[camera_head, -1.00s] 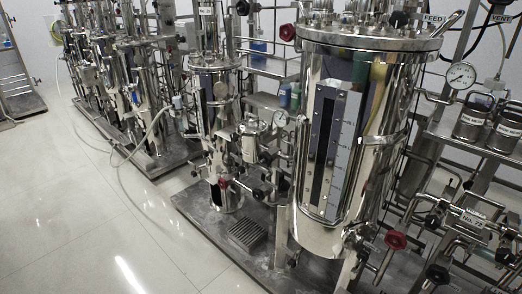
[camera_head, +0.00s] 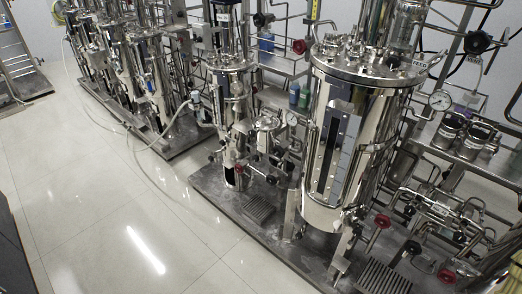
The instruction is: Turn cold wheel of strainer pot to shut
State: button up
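I cannot tell for sure which vessel is the strainer pot. A small steel pot (camera_head: 268,138) stands on the skid between a slim column and a large steel tank (camera_head: 350,140). Several hand wheels are in view. A red wheel (camera_head: 383,220) is low at the right of the large tank, and another red wheel (camera_head: 446,275) is nearer the lower right. A black wheel (camera_head: 412,247) sits between them. A red wheel (camera_head: 298,46) is high behind the tank. No readable label shows which wheel is cold. My gripper is not in view.
More steel vessels (camera_head: 130,80) stand at the back left. A ladder-like frame (camera_head: 15,65) is at the far left. Labelled canisters (camera_head: 474,142) stand at right.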

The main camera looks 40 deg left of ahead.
aim_at(278, 148)
jog(key=u, duration=2.75)
jog(key=i, duration=2.85)
jog(key=z, duration=2.95)
